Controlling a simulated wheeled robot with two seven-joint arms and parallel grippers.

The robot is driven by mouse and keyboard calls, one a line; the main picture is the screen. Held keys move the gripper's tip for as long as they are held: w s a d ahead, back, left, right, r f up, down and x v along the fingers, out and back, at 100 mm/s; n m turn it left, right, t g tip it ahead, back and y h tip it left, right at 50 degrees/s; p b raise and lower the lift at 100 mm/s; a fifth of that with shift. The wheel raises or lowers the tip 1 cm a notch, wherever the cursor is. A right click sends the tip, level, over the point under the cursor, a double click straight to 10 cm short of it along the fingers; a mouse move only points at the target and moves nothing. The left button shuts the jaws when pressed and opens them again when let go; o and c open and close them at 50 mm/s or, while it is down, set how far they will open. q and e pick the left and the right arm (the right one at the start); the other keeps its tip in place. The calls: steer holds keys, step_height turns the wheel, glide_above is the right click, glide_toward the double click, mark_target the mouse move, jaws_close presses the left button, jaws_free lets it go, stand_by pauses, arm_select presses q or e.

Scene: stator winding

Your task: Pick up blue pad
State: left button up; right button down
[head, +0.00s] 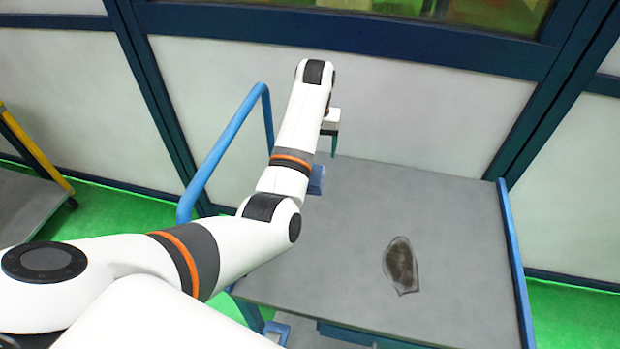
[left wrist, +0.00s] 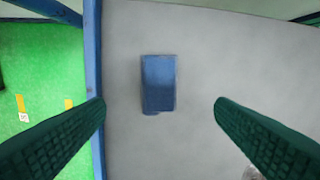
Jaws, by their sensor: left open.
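The blue pad (left wrist: 158,84) is a small blue block lying on the grey cart top in the left wrist view, between and beyond my fingers. In the head view the pad (head: 317,180) shows only partly, beside my forearm, which hides the rest. My left gripper (left wrist: 160,118) is open and empty, its two dark green fingers wide apart on either side of the view. In the head view the left gripper (head: 333,140) is above the far left part of the cart, with one finger visible pointing down. My right gripper is in neither view.
The grey cart top (head: 450,230) has a blue handle rail (head: 225,145) at left and a blue edge (head: 515,260) at right. A dark brown flat piece in a clear outline (head: 401,266) lies near the front. White panels stand behind.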

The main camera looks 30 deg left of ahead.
arm_select(q)
glide_above(314, 174)
steer(key=f, duration=0.4)
steer(key=shift+s+d+f+p, duration=0.25)
steer(key=shift+f+p, duration=0.1)
steer(key=shift+p, duration=0.05)
steer(key=shift+w+a+f+p, duration=0.1)
steer(key=shift+a+f+p, duration=0.1)
steer(key=shift+f, duration=1.25)
steer(key=shift+w+a+f+p, duration=0.1)
steer(key=shift+f+p, duration=0.1)
steer(key=shift+f, duration=1.2)
steer(key=c, duration=1.1)
steer(key=shift+o, duration=0.2)
step_height(314, 174, up, 10)
steer(key=shift+b, duration=0.45)
